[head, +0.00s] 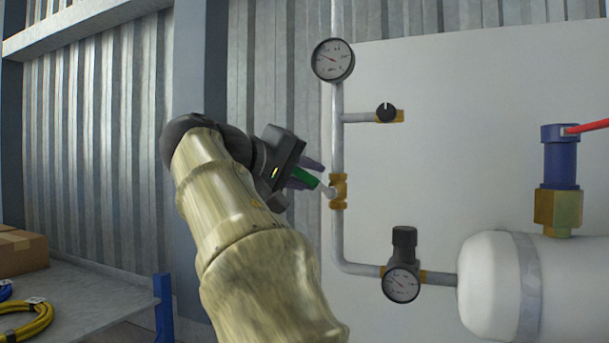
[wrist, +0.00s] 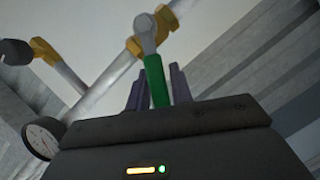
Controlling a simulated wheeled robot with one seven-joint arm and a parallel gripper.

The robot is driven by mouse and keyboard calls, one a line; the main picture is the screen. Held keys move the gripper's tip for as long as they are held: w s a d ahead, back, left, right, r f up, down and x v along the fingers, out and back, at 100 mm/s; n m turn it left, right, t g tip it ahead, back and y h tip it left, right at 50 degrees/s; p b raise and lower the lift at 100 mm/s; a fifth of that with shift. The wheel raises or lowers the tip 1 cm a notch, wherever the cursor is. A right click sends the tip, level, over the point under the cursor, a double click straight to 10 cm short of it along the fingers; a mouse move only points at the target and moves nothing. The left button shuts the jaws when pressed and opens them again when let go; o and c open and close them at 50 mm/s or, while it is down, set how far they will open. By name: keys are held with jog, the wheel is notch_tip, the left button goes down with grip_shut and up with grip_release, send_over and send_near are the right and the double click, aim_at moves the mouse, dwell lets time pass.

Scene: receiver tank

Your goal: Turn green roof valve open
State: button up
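The green valve lever (head: 306,177) sticks out to the upper left from a brass valve body (head: 339,191) on the vertical grey pipe. My gripper (head: 304,174) is at this lever, with one finger above it and one below. In the wrist view the green lever (wrist: 156,82) lies between the two purple-grey fingers of my gripper (wrist: 158,90), its grey end reaching to the brass body (wrist: 134,45). The fingers are close on both sides of the lever. I cannot tell whether they press on it. The lever's outer end is hidden by the gripper body.
A pressure gauge (head: 332,60) and a black knob (head: 386,112) sit above the valve. A regulator with a dial (head: 401,282) is below right. A bench (head: 95,300) is at lower left.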

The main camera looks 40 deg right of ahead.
jog(key=shift+o, duration=1.1)
jog(key=shift+a, duration=0.15)
jog(key=shift+a, duration=0.3)
jog(key=v, duration=1.6)
jog(key=shift+a+r+b, duration=0.15)
jog(key=shift+a+b, duration=0.15)
jog(key=shift+b, duration=0.1)
dwell(0.8)
